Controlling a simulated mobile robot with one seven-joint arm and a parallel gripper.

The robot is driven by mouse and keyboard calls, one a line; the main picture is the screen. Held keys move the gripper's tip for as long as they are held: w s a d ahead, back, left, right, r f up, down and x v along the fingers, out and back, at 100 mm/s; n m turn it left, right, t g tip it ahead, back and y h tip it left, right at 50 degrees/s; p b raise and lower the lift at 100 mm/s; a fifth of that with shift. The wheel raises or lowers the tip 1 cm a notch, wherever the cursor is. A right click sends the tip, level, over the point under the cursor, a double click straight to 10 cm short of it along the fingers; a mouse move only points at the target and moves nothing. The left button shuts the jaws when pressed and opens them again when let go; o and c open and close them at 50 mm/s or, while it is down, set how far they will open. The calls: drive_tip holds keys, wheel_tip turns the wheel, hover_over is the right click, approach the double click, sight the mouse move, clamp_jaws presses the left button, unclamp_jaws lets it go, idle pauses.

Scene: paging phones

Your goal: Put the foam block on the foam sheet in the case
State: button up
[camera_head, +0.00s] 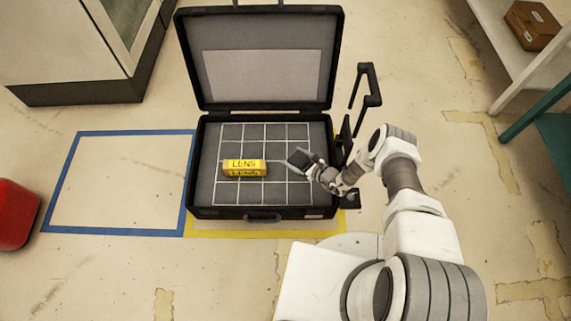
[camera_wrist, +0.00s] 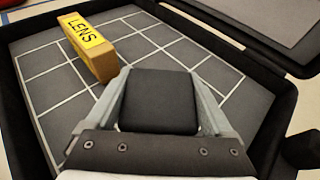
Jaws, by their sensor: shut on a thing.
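The open black case (camera_head: 186,165) lies on the floor with its lid raised at the back. A grey foam sheet (camera_head: 232,142) with a white grid lines its bottom and also shows in the wrist view (camera_wrist: 48,92). My gripper (camera_head: 305,163) is over the right part of the sheet. It is shut on a dark foam block (camera_wrist: 160,100), which fills the space between the fingers. The block also shows at the gripper tip in the head view (camera_head: 297,157). I cannot tell whether it touches the sheet. The block hides part of the grid.
A yellow LENS box (camera_head: 244,168) sits on the sheet left of my gripper, also seen in the wrist view (camera_wrist: 88,48). Bare sheet lies around it. A blue taped square (camera_head: 75,150) on the floor is empty. A red object (camera_head: 14,215) stands at far left.

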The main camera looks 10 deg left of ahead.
sight(295, 165)
wheel_tip(295, 165, down, 6)
drive_tip(key=b, duration=0.2)
drive_tip(key=shift+r+b, duration=0.15)
drive_tip(key=shift+b, duration=0.15)
drive_tip(key=shift+r, duration=0.1)
drive_tip(key=o, duration=1.1)
drive_tip(key=shift+c, duration=0.2)
drive_tip(key=shift+d, duration=0.1)
